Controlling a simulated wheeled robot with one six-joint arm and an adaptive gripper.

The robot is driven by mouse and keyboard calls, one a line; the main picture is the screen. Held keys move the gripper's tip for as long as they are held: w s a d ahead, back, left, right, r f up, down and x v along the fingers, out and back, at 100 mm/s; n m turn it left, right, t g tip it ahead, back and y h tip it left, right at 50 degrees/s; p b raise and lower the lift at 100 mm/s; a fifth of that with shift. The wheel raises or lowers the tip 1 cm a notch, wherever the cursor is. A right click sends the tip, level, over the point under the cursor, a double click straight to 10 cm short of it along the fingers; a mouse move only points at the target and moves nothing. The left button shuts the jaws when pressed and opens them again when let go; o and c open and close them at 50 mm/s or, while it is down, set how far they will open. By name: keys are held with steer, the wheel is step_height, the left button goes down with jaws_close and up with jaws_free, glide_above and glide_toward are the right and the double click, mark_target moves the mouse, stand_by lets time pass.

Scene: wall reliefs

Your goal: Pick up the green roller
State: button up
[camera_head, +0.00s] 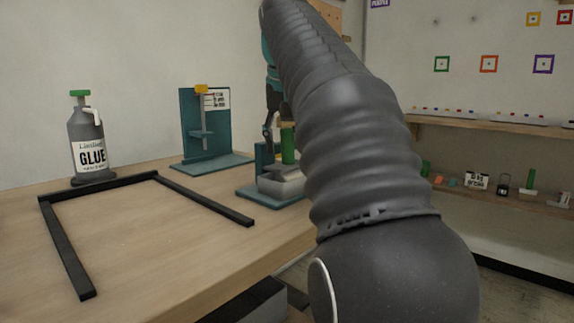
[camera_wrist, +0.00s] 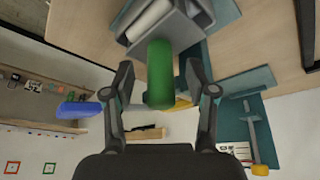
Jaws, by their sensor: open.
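The green roller (camera_head: 288,146) stands upright on a grey block in a teal stand on the workbench, partly hidden by my arm in the head view. In the wrist view the green roller (camera_wrist: 160,76) lies between the two fingers of my gripper (camera_wrist: 159,68), with gaps on both sides. My gripper is open and holds nothing. In the head view my gripper (camera_head: 270,130) is partly visible beside and above the roller, and the rest is hidden behind my arm.
A teal stand with a yellow-topped tool (camera_head: 203,130) is left of the roller. A glue bottle (camera_head: 90,140) and a black frame (camera_head: 120,185) are on the workbench (camera_head: 150,240). Shelves (camera_head: 490,130) with small items line the right wall.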

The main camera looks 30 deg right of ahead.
steer(key=shift+w+d+f, duration=0.1)
steer(key=shift+w+f, duration=0.1)
steer(key=shift+f, duration=0.4)
steer(key=shift+c, duration=0.3)
jaws_close()
steer(key=shift+r, duration=0.15)
step_height(320, 180, up, 10)
steer(key=p, duration=0.5)
steer(key=shift+p, duration=0.4)
